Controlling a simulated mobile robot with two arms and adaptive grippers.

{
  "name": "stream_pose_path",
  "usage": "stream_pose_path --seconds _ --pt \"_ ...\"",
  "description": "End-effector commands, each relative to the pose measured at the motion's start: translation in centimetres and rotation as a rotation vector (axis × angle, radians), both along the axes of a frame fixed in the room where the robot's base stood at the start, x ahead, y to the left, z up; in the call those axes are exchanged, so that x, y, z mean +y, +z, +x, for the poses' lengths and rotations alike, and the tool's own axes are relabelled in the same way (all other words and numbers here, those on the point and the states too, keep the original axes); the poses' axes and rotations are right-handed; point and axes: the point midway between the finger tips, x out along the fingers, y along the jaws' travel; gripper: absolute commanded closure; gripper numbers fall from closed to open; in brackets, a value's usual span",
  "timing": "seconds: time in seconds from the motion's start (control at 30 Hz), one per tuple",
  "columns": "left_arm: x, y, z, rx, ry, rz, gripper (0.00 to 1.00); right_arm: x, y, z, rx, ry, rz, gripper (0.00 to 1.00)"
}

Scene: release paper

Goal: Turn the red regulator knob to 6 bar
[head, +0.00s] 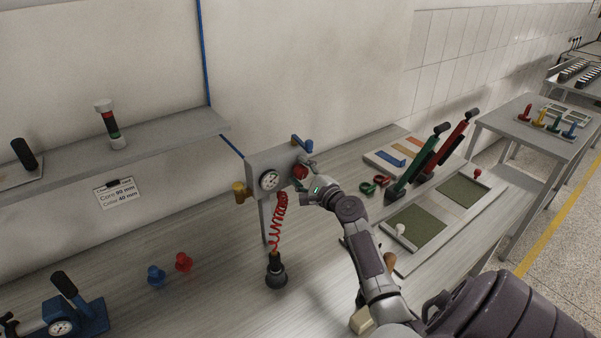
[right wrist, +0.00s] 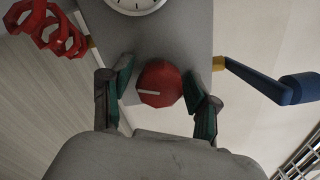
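The red regulator knob (head: 300,171) sits on the right part of the grey regulator box (head: 256,161), which stands above the bench. In the right wrist view the knob (right wrist: 160,83) is faceted, with a white pointer line toward the left. My right gripper (right wrist: 160,92) has one finger on each side of the knob. A narrow gap shows at the left finger; the right finger is very close to or touching it. The pressure gauge (head: 269,180) is a round white dial, too small to read; in the right wrist view it is cut off (right wrist: 135,4). My left gripper is out of view.
A blue lever (right wrist: 268,84) juts from the box beside the knob. A red coiled hose (head: 279,218) hangs below to a dark nozzle (head: 276,271). Green (head: 423,160) and red (head: 458,145) lever tools stand to the right. The bench's middle front is mostly clear.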

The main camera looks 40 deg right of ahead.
Motion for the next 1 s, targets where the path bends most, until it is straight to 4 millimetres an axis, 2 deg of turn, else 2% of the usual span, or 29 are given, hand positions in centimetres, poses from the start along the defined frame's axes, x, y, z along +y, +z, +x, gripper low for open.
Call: stream_pose_path --seconds 0.3,0.43,0.8,1.0 --pt "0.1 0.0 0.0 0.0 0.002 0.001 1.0 0.0 0.0 -0.1 0.0 0.0 -0.001 0.32" --pt "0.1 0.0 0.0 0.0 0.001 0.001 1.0 0.1 -0.1 -1.1 0.001 0.0 -0.001 0.32" --pt "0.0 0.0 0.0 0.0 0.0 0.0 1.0 1.0 -0.2 -8.5 0.004 0.0 -0.001 0.32" --pt "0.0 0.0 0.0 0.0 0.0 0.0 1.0 1.3 -0.1 -11.2 0.001 0.0 0.001 0.32"
